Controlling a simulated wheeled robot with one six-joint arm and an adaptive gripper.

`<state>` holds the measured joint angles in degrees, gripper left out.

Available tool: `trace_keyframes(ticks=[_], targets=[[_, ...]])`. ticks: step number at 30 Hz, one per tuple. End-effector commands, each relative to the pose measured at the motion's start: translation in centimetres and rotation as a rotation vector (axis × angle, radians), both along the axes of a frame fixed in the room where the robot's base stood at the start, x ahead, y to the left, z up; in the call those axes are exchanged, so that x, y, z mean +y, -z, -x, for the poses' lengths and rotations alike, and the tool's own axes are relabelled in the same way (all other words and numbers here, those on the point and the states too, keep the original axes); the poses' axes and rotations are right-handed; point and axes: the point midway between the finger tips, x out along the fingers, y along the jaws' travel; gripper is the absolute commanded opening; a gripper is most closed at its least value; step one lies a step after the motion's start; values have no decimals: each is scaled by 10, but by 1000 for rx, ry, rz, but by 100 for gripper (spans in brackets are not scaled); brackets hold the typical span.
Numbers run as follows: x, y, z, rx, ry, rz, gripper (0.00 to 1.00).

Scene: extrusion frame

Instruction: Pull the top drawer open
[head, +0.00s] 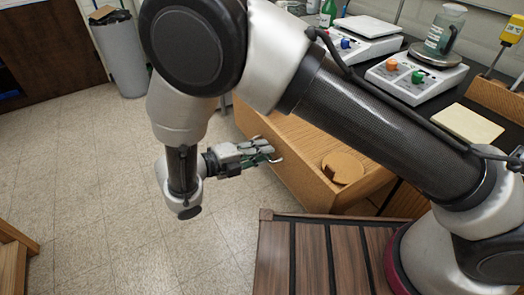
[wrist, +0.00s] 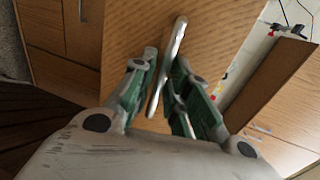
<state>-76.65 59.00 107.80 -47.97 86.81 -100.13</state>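The wooden drawer front (wrist: 195,20) fills the upper middle of the wrist view. A pale metal bar handle (wrist: 179,30) stands out from it. My gripper (wrist: 161,62) has its green-padded fingers on both sides of this handle, close together at the tips, and looks shut on it. In the head view my gripper (head: 268,153) is at the wooden cabinet (head: 300,181), left of centre, and the handle's bent end (head: 277,160) shows past the fingertips.
A round brown disc (head: 343,167) shows at the cabinet. The dark benchtop behind holds two white instruments, one (head: 417,80) bearing a jar (head: 445,30), and a green bottle (head: 328,12). A grey bin (head: 120,52) stands far left. The tiled floor (head: 80,170) left of the cabinet is clear.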

Motion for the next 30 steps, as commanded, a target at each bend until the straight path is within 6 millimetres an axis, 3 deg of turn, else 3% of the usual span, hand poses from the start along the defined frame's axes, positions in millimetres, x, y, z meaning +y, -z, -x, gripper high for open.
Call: trace_keyframes(ticks=[15,21,30], targets=[[80,-20,58,1,-3,-2,17],[91,-23,66,2,-1,0,17],[91,-23,66,1,-1,0,17]])
